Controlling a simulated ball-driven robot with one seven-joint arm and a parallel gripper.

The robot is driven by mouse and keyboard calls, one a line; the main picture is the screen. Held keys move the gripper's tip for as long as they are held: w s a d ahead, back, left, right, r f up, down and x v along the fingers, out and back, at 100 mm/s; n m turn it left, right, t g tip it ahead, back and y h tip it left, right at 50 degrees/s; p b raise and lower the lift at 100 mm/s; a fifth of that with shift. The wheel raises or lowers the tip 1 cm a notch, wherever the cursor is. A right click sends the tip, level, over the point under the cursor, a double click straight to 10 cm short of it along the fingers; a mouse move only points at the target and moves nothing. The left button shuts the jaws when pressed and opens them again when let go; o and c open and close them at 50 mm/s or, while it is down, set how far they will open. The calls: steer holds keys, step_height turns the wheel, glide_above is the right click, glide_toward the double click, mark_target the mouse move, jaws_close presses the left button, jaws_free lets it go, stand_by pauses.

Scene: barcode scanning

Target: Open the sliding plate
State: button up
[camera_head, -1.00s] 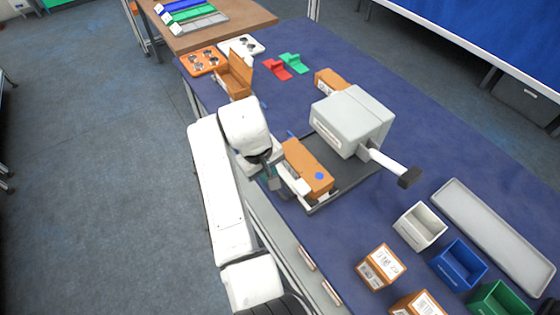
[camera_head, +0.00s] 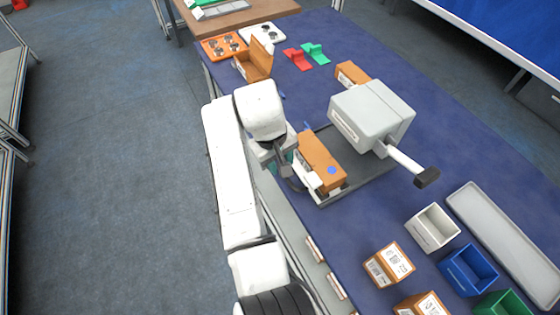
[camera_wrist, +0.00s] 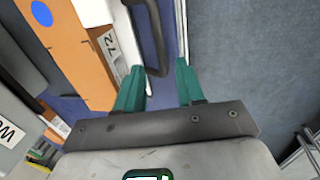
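The brown box (camera_head: 322,160) with a blue dot lies on the grey plate (camera_head: 372,180) beside the grey scanning machine (camera_head: 370,115). A white part (camera_head: 312,182) runs along the box's near-left side. My gripper (camera_head: 290,168) is at this side, by the table edge, and partly hidden by my wrist. In the wrist view, my gripper (camera_wrist: 160,80) has two green fingers, open and apart. A black handle (camera_wrist: 162,40) reaches down in the picture between the fingertips. I cannot tell whether it touches them. The box (camera_wrist: 75,50) shows at the upper left.
Labelled boxes (camera_head: 388,264) and white (camera_head: 433,228) and blue bins (camera_head: 468,268) stand at the lower right. A long grey tray (camera_head: 505,235) lies behind them. The floor (camera_head: 120,180) left of the table is clear.

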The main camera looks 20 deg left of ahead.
step_height(320, 180, up, 9)
steer(key=s+a+b, duration=0.1)
steer(key=shift+s+r, duration=0.2)
steer(key=shift+s, duration=0.05)
stand_by(0.5)
